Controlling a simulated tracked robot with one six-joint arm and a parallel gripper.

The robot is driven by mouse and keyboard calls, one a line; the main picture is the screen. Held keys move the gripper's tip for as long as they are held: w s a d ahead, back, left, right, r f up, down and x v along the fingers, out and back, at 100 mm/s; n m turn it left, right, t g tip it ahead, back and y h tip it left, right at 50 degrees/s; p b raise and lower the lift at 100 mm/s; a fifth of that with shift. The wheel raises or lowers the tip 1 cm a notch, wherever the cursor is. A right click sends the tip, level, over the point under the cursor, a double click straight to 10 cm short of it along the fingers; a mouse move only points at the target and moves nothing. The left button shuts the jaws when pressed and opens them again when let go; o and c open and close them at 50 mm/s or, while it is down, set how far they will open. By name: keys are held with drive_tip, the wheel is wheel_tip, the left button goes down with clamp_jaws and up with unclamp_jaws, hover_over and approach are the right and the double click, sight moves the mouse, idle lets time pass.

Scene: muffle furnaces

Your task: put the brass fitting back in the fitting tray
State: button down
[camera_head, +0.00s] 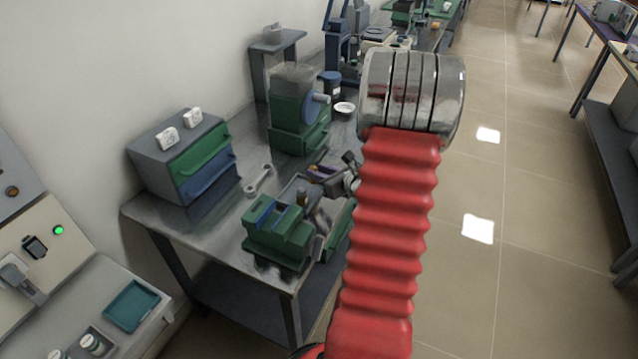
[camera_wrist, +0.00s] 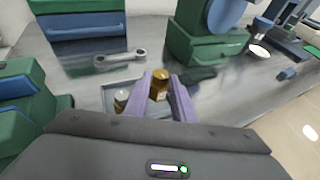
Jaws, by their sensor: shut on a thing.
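My gripper (camera_wrist: 161,78) has two purple fingers, which are shut on the brass fitting (camera_wrist: 159,88). The fitting is a small golden piece between the fingertips. In the head view my gripper (camera_head: 326,173) is small, with a bit of the brass colour (camera_head: 313,168) at its tips. The grey fitting tray (camera_wrist: 106,90) lies on the bench just left of and beyond the fingers. Another small fitting (camera_wrist: 122,97) stands in it. I cannot tell how high the held fitting is above the tray; my gripper hides part of the tray.
A wrench (camera_head: 258,180) lies behind the tray. A green vise-like block (camera_head: 280,232) stands in front, close to my gripper. A green machine (camera_head: 292,125) and a drawer cabinet (camera_head: 185,160) stand at the back. Bare bench shows between them.

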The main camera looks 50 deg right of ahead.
drive_tip(key=shift+f, duration=2.05)
drive_tip(key=c, duration=1.5)
unclamp_jaws()
drive_tip(key=shift+f, duration=0.1)
drive_tip(key=v, duration=1.2)
